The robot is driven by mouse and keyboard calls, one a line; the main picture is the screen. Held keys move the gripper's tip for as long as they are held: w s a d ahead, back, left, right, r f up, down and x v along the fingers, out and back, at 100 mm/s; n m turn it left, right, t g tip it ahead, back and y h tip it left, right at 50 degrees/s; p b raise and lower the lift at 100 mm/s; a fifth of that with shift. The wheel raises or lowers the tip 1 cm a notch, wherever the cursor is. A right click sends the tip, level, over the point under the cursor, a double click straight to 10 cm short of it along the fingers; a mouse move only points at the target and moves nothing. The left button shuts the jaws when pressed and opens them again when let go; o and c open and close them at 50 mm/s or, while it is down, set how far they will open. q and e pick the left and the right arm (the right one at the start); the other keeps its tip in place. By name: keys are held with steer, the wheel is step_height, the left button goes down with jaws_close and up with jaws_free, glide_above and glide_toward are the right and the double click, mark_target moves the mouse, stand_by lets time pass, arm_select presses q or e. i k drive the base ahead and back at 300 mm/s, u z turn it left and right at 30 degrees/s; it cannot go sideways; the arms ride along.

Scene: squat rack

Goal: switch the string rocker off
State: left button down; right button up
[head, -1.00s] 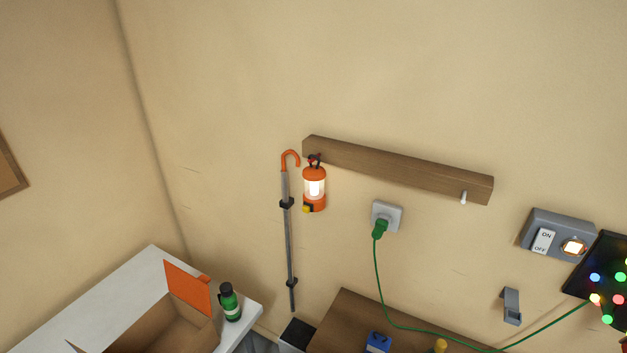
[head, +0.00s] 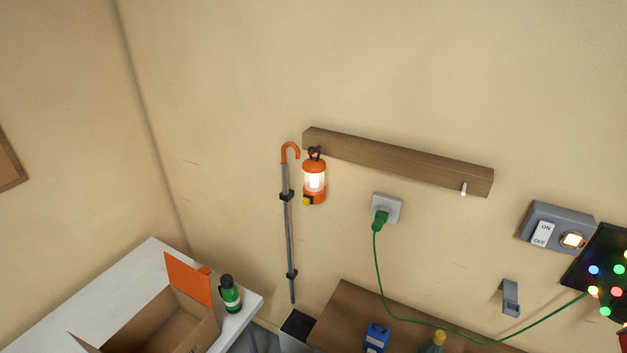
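The string rocker is a white switch (head: 543,234) marked ON at the top and OFF at the bottom. The string of coloured lights (head: 617,270) on a dark panel at the right edge is lit. Its green cable (head: 450,335) runs to a green plug (head: 380,219) in a white wall socket (head: 387,205). Neither of my grippers shows in the head view.
A lit orange lantern (head: 314,181) hangs from a wooden rail (head: 400,164), with a hooked pole (head: 289,240) beside it. An open carton (head: 160,325) and green bottle (head: 230,295) stand on a white table (head: 120,290). A grey hook (head: 510,297) is below the box.

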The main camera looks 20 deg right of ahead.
mark_target(543, 230)
steer(key=z, duration=2.05)
steer(key=k, duration=0.55)
steer(key=u, duration=0.25)
steer(key=i, duration=0.6)
steer(key=z, duration=0.45)
